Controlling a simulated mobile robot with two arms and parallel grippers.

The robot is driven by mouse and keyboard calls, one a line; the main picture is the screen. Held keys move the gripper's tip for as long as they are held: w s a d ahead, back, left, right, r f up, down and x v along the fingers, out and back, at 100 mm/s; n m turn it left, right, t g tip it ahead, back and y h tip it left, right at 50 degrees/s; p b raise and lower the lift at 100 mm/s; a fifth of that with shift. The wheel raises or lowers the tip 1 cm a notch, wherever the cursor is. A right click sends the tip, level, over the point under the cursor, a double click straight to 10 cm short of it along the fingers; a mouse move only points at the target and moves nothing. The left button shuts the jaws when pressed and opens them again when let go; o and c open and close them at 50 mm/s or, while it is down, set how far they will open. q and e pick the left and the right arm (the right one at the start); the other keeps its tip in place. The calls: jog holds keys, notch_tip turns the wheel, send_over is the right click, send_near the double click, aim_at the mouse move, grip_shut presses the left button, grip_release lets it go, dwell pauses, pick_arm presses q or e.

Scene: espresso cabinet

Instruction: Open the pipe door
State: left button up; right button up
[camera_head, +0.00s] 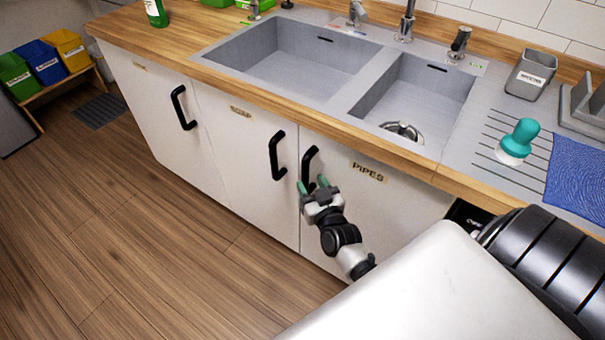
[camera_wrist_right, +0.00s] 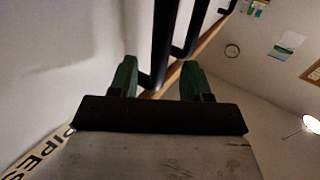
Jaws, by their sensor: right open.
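The pipe door (camera_head: 385,205) is a white cabinet front under the sink with a "PIPES" label (camera_head: 369,172); it looks shut. Its black bar handle (camera_head: 310,166) stands upright near the door's left edge. My right gripper (camera_head: 313,187) is at the lower part of this handle, its green fingers open. In the right wrist view, the fingers (camera_wrist_right: 157,80) are apart, and the handle's dark bar (camera_wrist_right: 163,45) runs down into the gap between them. I cannot tell whether either finger touches it. The label (camera_wrist_right: 42,152) shows at lower left there. My left gripper is not in view.
A neighbouring door's black handle (camera_head: 277,155) is close on the left. The wooden counter edge (camera_head: 330,124) overhangs above, with a double sink (camera_head: 290,58). The wooden floor (camera_head: 150,240) before the cabinets is clear at left. Coloured bins (camera_head: 45,62) stand far left.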

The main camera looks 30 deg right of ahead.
aim_at(307, 177)
jog(key=shift+w+d, duration=0.25)
jog(key=shift+w, duration=0.85)
jog(key=shift+w+d, duration=0.2)
jog(key=shift+w, duration=0.85)
jog(key=shift+c, duration=0.3)
grip_shut()
